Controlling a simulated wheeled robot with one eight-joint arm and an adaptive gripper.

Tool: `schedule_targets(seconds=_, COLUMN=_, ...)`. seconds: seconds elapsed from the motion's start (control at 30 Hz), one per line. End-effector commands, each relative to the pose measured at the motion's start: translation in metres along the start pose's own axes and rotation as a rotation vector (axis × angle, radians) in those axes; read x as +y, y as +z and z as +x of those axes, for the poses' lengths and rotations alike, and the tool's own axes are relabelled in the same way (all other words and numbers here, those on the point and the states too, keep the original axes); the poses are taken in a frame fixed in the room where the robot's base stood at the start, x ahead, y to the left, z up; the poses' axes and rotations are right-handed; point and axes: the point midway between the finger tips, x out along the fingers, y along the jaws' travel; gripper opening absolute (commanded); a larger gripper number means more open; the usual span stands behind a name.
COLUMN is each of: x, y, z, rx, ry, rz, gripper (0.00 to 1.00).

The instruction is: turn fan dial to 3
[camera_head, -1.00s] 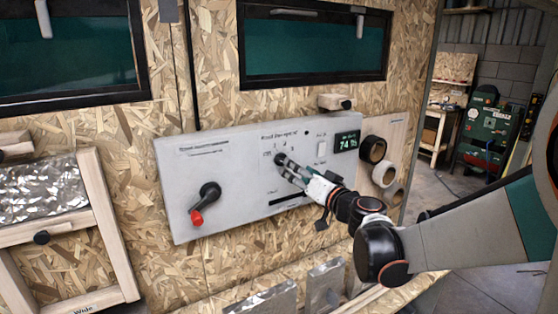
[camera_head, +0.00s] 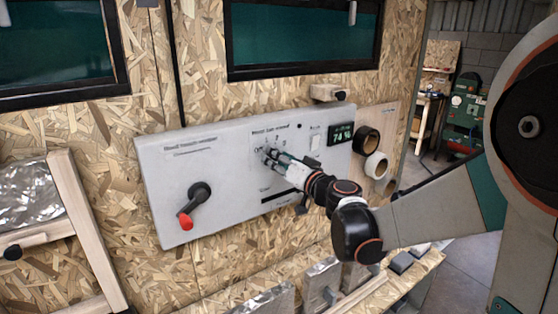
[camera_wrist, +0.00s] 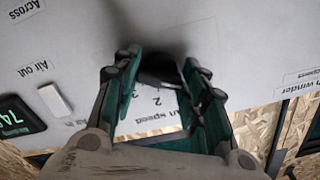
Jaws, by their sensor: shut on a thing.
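A grey control panel (camera_head: 230,200) is fixed to the chipboard wall. The fan dial is a small dark knob on its upper middle; in the wrist view the dial (camera_wrist: 158,70) is dark and blurred. My gripper (camera_head: 268,155) reaches the dial from the right, and in the wrist view its two green-lined fingers (camera_wrist: 160,68) are shut on the dial, one on each side. The numbers 2 and 3 show between the fingers. The fingers hide much of the dial in the head view, and I cannot tell which number it points to.
A black crank with a red knob (camera_head: 186,222) sticks out at the panel's left. A lit display (camera_head: 341,133) and a white switch (camera_head: 314,141) are to the right of the dial. Round tape-like rings (camera_head: 366,140) hang farther right. Metal-faced blocks (camera_head: 320,280) stand below.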

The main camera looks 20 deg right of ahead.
Motion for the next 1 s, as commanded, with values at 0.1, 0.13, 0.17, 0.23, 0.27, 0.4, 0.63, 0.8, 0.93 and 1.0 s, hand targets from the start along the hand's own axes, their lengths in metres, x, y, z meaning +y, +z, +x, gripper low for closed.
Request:
schedule_targets(seconds=0.1, x=0.0002, y=-0.0002, z=-0.0001, rx=0.000, ry=0.001, rz=0.003, gripper=0.16)
schedule_targets(seconds=0.13, x=0.0002, y=-0.0002, z=-0.0001, rx=0.000, ry=0.001, rz=0.005, gripper=0.16)
schedule_targets(seconds=0.17, x=0.0002, y=-0.0002, z=-0.0001, rx=0.000, ry=0.001, rz=0.009, gripper=0.16)
schedule_targets(seconds=0.23, x=0.0002, y=-0.0001, z=-0.0001, rx=0.000, ry=0.001, rz=0.022, gripper=0.16)
schedule_targets(seconds=0.27, x=0.0003, y=-0.0001, z=-0.0001, rx=0.000, ry=0.001, rz=0.029, gripper=0.16)
schedule_targets(seconds=0.4, x=0.0002, y=-0.0001, z=-0.0001, rx=0.001, ry=0.001, rz=0.089, gripper=0.16)
schedule_targets(seconds=0.63, x=0.0001, y=0.0000, z=-0.0002, rx=0.001, ry=0.001, rz=0.261, gripper=0.16)
schedule_targets(seconds=0.8, x=-0.0001, y=0.0000, z=-0.0003, rx=0.001, ry=0.001, rz=0.421, gripper=0.16)
schedule_targets(seconds=0.93, x=-0.0002, y=0.0000, z=-0.0005, rx=0.001, ry=0.001, rz=0.545, gripper=0.16)
schedule_targets(seconds=1.0, x=-0.0002, y=0.0000, z=-0.0005, rx=0.001, ry=0.001, rz=0.612, gripper=0.16)
